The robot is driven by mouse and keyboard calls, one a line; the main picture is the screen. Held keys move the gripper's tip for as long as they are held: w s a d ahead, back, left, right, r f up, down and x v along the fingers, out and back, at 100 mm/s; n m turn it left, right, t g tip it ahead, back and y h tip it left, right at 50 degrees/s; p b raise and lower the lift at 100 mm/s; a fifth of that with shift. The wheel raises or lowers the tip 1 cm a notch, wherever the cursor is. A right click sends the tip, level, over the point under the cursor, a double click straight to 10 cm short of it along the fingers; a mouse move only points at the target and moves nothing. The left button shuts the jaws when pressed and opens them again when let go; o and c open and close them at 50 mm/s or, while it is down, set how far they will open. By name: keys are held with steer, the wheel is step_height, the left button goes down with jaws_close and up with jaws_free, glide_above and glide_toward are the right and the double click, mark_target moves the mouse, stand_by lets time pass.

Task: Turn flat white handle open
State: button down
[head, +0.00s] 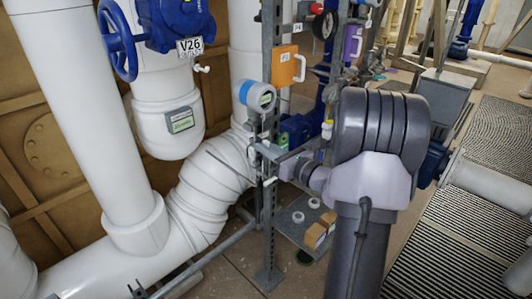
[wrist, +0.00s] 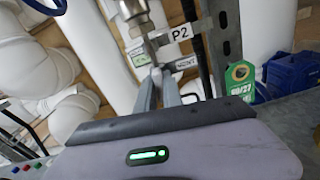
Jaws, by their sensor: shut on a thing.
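In the wrist view, my gripper (wrist: 157,75) reaches up from the bottom with its two grey fingers close together. They are shut on a small part just below a metal valve fitting (wrist: 132,14). I take that part to be the flat white handle, but the fingers mostly hide it. In the head view, my arm hides much of the hand. The hand points left at the grey upright post, beside small valve parts, and the handle cannot be made out clearly there.
A P2 label (wrist: 180,37) and a green tag (wrist: 240,78) are close to the fingers. The head view shows a blue-capped transmitter (head: 257,96), an orange box (head: 286,66), a grey post (head: 268,225) and thick white pipes (head: 205,185). Small boxes (head: 315,236) lie on a low shelf.

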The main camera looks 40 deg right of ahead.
steer(key=shift+f+n+b, duration=0.1)
steer(key=shift+n+b, duration=0.25)
steer(key=shift+n, duration=0.25)
steer(key=c, duration=1.5)
jaws_free()
steer(key=shift+s, duration=0.1)
steer(key=s+p, duration=0.1)
steer(key=s, duration=0.4)
steer(key=s+d+p, duration=0.1)
steer(key=s, duration=0.5)
steer(key=s+p, duration=0.1)
steer(key=s, duration=0.5)
steer(key=shift+s+d+p, duration=0.1)
steer(key=shift+d+p, duration=0.05)
steer(key=shift+p, duration=0.2)
